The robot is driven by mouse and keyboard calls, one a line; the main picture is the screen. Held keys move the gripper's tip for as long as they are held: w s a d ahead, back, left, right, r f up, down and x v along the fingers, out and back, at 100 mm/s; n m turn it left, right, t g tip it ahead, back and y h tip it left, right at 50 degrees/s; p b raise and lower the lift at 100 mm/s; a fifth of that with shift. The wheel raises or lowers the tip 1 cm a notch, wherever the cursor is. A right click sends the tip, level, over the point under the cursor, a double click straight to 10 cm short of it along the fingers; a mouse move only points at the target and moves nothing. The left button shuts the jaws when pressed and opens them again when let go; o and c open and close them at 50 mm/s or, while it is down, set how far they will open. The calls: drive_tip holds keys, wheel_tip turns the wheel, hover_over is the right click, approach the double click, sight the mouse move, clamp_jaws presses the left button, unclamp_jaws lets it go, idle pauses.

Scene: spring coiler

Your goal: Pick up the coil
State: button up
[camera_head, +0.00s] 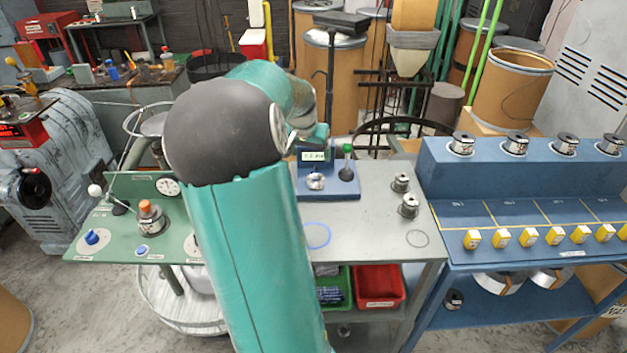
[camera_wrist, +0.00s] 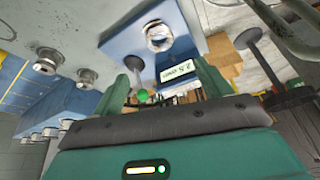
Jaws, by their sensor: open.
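A silvery, ring-like part, possibly the coil (camera_head: 316,181), sits on the blue base (camera_head: 340,189) of a device with a small display (camera_head: 313,156). The same part shows near the top of the wrist view (camera_wrist: 160,36). My gripper (camera_wrist: 167,63) is open and empty in the wrist view, its two green fingers spread, with the display between and beyond them. The part lies apart from the fingers. In the head view my arm hides most of the gripper. A copper-coloured wound piece with an orange top (camera_head: 150,215) stands on the green fixture (camera_head: 125,225).
A green-knobbed post (camera_head: 347,166) stands beside the silvery part. Two metal spools (camera_head: 401,184) (camera_head: 408,207) stand right on the grey table (camera_head: 375,222). A blue ring (camera_head: 316,236) lies in front. A blue rack (camera_head: 520,180) with spools is at right. The table's middle is clear.

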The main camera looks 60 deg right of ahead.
approach(316, 178)
drive_tip(key=x, duration=0.8)
drive_tip(key=shift+s+a+f, duration=0.1)
drive_tip(key=shift+f, duration=0.05)
drive_tip(key=c, duration=1.3)
